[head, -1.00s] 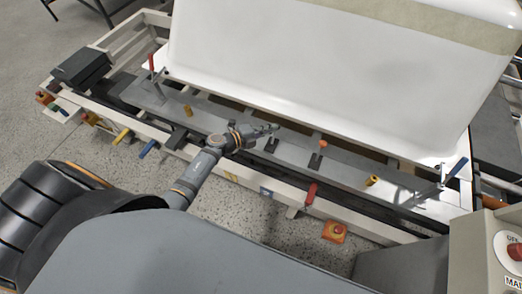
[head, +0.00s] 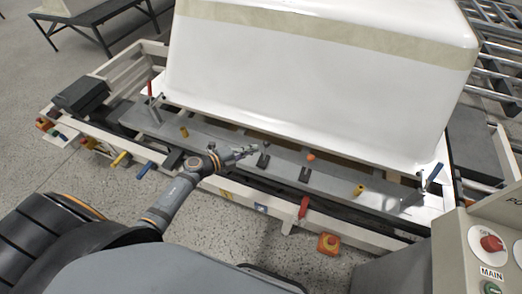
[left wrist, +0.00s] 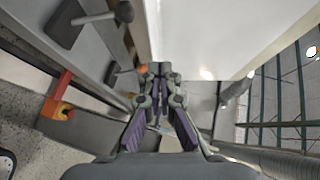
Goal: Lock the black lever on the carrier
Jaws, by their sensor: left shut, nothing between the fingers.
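The carrier (head: 215,137) is a long grey plate under the white bathtub shell (head: 310,85). A black lever (head: 263,160) stands on it just right of my left gripper (head: 252,147), and another black lever (head: 305,174) is farther right. In the left wrist view a black lever with a round knob (left wrist: 124,12) is at the top left and another dark one (left wrist: 110,72) is below it. My left gripper, also in the left wrist view (left wrist: 160,68), is shut and empty over the carrier. I cannot tell whether it touches a lever. My right gripper is not in view.
An orange knob (head: 310,157), yellow pegs (head: 359,190) and a red handle (head: 303,207) stand along the carrier and its frame. Blue-handled (head: 434,174) and red-handled (head: 150,88) clamps stand near the ends. A control box (head: 485,250) is at the lower right.

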